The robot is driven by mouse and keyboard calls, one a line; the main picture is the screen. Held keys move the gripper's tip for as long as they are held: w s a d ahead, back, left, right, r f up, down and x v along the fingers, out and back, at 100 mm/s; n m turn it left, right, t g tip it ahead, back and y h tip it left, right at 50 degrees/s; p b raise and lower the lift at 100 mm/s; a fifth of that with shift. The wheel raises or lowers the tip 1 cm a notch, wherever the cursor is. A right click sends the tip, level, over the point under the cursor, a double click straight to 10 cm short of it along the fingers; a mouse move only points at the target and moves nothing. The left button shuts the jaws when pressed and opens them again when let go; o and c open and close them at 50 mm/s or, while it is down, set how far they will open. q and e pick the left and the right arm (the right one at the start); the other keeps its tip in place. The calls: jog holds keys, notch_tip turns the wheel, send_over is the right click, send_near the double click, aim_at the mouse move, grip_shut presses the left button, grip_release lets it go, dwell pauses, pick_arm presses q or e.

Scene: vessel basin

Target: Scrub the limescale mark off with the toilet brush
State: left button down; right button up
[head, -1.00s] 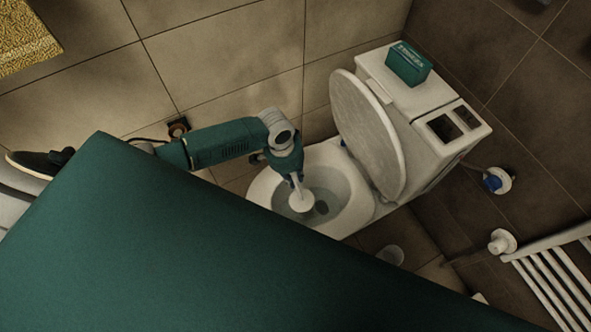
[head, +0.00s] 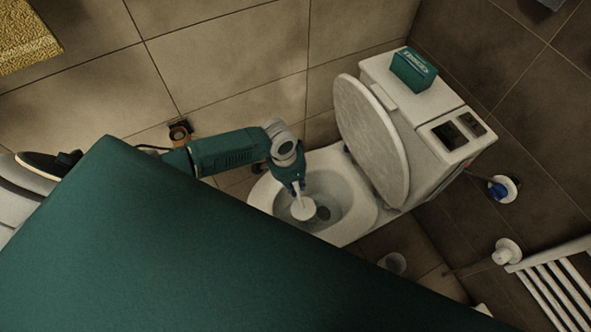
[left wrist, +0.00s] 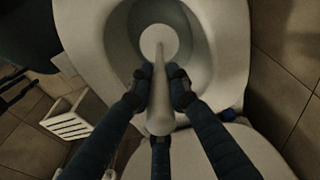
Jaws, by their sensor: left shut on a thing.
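The toilet brush has a round white head (head: 303,208) and is inside the toilet bowl (head: 355,218), over its left part. My left gripper (head: 297,184) is shut on the brush handle just above the bowl. In the left wrist view the pale handle (left wrist: 160,105) runs between the fingers of my left gripper (left wrist: 160,82), with the white head (left wrist: 159,42) beyond. A small dark patch (head: 323,213) shows in the bowl right of the brush head. I cannot tell whether it is the limescale mark or the drain. My right gripper is not in view.
The raised toilet lid (head: 371,140) stands right of the bowl, against the cistern (head: 450,105). A green box (head: 414,70) sits on the cistern. A white radiator (head: 555,285) is at the lower right. In the wrist view, a white slatted thing (left wrist: 70,127) is at left.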

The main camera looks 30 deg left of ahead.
pick_arm(q)
jog(key=shift+f+b, duration=0.35)
jog(key=shift+f, duration=0.5)
jog(key=shift+f+b, duration=0.4)
jog(key=shift+b, duration=0.1)
jog(key=shift+r, duration=0.1)
